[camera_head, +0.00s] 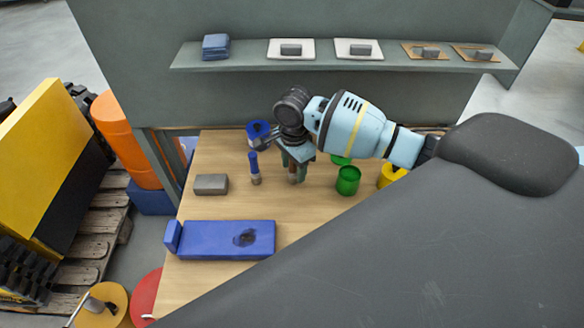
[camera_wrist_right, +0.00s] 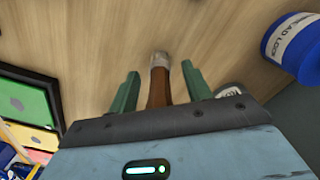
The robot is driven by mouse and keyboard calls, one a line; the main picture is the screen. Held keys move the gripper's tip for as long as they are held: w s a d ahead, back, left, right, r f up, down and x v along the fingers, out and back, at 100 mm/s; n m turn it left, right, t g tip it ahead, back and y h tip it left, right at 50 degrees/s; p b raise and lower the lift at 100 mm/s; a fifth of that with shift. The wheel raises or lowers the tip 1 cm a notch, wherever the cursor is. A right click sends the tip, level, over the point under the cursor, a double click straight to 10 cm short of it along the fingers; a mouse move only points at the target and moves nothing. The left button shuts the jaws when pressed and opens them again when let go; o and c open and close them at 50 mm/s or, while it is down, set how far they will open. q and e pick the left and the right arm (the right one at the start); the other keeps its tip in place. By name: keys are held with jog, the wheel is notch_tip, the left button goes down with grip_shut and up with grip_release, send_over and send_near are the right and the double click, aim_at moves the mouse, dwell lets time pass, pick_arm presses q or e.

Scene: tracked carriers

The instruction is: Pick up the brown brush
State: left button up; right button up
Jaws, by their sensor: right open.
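The brown brush (camera_wrist_right: 157,88) stands between the two green fingers of my right gripper (camera_wrist_right: 160,72) in the wrist view. Its brown handle is toward the palm and its pale grey end is beyond the fingertips. The fingers are apart, with a gap visible on each side of the brush. In the head view the right gripper (camera_head: 296,158) is over the table, and part of the brush (camera_head: 292,177) shows beneath it; the rest is hidden by the gripper. My left gripper is not in view.
A blue-handled brush (camera_head: 254,168) stands just left of the gripper. A blue can (camera_head: 257,129), a green can (camera_head: 348,180) and a yellow can (camera_head: 390,175) are nearby. A grey block (camera_head: 211,184) and a blue case (camera_head: 215,240) lie on the wooden table (camera_head: 310,215). A shelf (camera_head: 340,63) runs behind.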

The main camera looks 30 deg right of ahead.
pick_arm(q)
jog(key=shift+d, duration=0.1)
pick_arm(e)
grip_shut()
jog(key=shift+r, duration=0.15)
jog(key=shift+r, duration=0.45)
notch_tip(320, 180, up, 2)
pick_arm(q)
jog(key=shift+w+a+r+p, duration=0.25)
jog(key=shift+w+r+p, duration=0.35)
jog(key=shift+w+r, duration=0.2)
pick_arm(e)
jog(key=s+a+r, duration=0.1)
jog(key=s+a, duration=0.2)
jog(key=s, duration=0.4)
jog(key=s+a+r, duration=0.1)
jog(key=s+a, duration=0.2)
jog(key=s, duration=0.4)
jog(key=shift+s+a, duration=0.25)
jog(key=shift+s, duration=0.1)
